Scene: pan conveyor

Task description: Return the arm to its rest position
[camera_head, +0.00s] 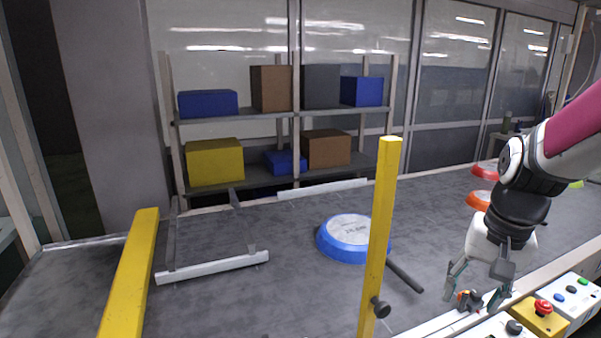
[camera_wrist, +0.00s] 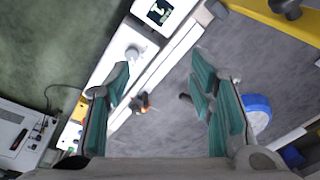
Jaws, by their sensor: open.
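My arm (camera_head: 520,190) comes in from the right in the head view and bends down over the conveyor's near edge. My gripper (camera_head: 472,304) points down there, with its fingers apart and nothing between them. In the wrist view my gripper (camera_wrist: 160,92) shows both teal finger pads spread wide. Below them are the conveyor's white edge rail and a small dark and orange part (camera_wrist: 140,103), which is blurred. The gripper appears above these; whether it touches anything is not clear.
A blue-rimmed pan (camera_head: 345,238) lies on the grey conveyor (camera_head: 300,290), behind a yellow post (camera_head: 381,230). Red and orange discs (camera_head: 480,200) lie farther right. A control box with a red button (camera_head: 543,307) stands near the gripper. A shelf (camera_head: 265,117) with boxes stands behind.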

